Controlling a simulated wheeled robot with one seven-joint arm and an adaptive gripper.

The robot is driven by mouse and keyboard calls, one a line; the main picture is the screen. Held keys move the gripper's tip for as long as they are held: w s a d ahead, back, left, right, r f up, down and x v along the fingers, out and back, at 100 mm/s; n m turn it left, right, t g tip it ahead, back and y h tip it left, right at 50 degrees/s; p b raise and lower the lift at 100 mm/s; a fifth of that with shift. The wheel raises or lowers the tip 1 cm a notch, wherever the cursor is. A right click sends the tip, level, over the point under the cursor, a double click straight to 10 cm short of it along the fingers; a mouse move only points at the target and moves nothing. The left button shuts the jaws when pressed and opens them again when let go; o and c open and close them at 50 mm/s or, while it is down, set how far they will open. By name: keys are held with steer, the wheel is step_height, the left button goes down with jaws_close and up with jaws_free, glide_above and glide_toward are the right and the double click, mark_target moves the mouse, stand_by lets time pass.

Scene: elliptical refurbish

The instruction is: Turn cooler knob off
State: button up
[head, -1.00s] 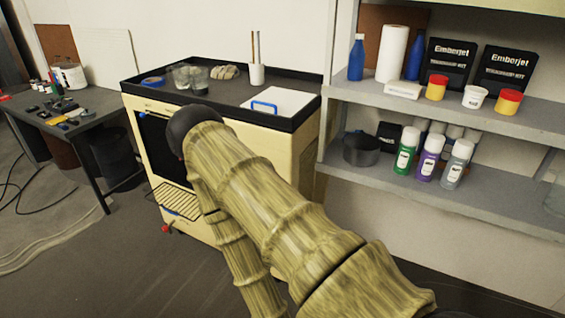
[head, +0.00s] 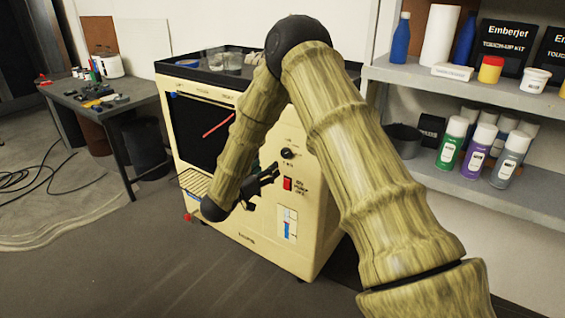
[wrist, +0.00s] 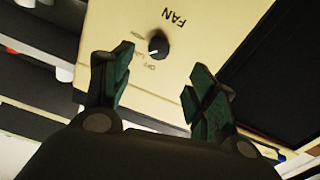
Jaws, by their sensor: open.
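The cooler (head: 318,230) is a cream cabinet whose front carries a black round fan knob (head: 287,153). In the wrist view the knob (wrist: 158,44) sits beside the word FAN, with small OFF and HIGH labels around it. Its white pointer mark faces the lower left; I cannot tell exactly which label it meets. My gripper (head: 275,172) is open and empty in front of the panel, just below and left of the knob in the head view. In the wrist view my open gripper (wrist: 160,72) has a finger on each side, with the knob beyond the gap, apparently untouched.
Below the knob is a red pump switch (head: 287,184) with a blue-and-white label under it. Shelves with spray cans (head: 482,150) stand right.

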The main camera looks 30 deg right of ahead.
mark_target(284, 154)
steer(key=x, duration=1)
steer(key=shift+w+d+r, duration=0.1)
steer(key=shift+d, duration=0.3)
steer(key=shift+p, duration=0.35)
steer(key=c, duration=1)
